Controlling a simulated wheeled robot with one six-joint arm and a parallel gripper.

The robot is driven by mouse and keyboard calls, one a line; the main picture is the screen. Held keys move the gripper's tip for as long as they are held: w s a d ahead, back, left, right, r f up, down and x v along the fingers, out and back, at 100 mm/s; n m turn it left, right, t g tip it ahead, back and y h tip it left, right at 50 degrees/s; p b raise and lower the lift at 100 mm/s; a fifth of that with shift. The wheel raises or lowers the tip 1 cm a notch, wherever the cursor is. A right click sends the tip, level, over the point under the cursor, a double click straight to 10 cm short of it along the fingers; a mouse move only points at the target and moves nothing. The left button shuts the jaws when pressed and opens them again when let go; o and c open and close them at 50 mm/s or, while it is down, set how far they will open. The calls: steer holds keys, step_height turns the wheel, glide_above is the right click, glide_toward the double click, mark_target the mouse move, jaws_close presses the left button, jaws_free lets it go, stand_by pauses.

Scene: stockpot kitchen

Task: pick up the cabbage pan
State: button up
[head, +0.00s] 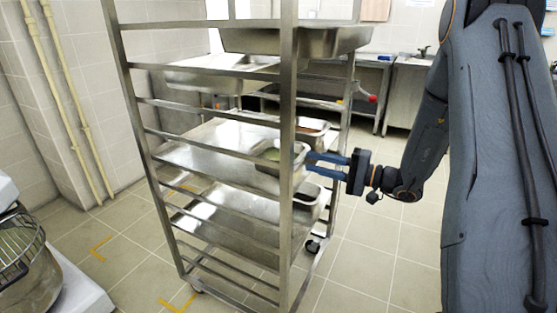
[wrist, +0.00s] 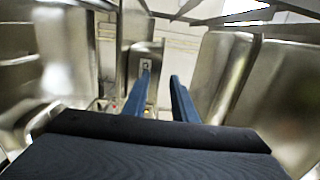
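The cabbage pan is a small steel pan (head: 265,168) with pale green contents, on a middle shelf of the steel rack, near its right side. A rack post hides part of it. My gripper (head: 309,163) is at the pan's right end, its blue fingers pointing left toward it. The fingers are spread apart with a gap between them. In the wrist view my gripper (wrist: 159,75) also shows both fingers apart with nothing clearly held between them. I cannot tell whether the fingertips touch the pan, nor which steel surface in the wrist view is the pan.
The steel rack (head: 287,215) has upright posts and rails close to my gripper. A pan with reddish-brown contents (head: 312,134) stands behind, and another pan (head: 308,196) sits lower. Large trays fill higher levels. Open tiled floor (head: 375,245) lies right of the rack.

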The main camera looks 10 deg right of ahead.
steer(key=shift+x, duration=1.4)
steer(key=shift+s, duration=0.1)
jaws_close()
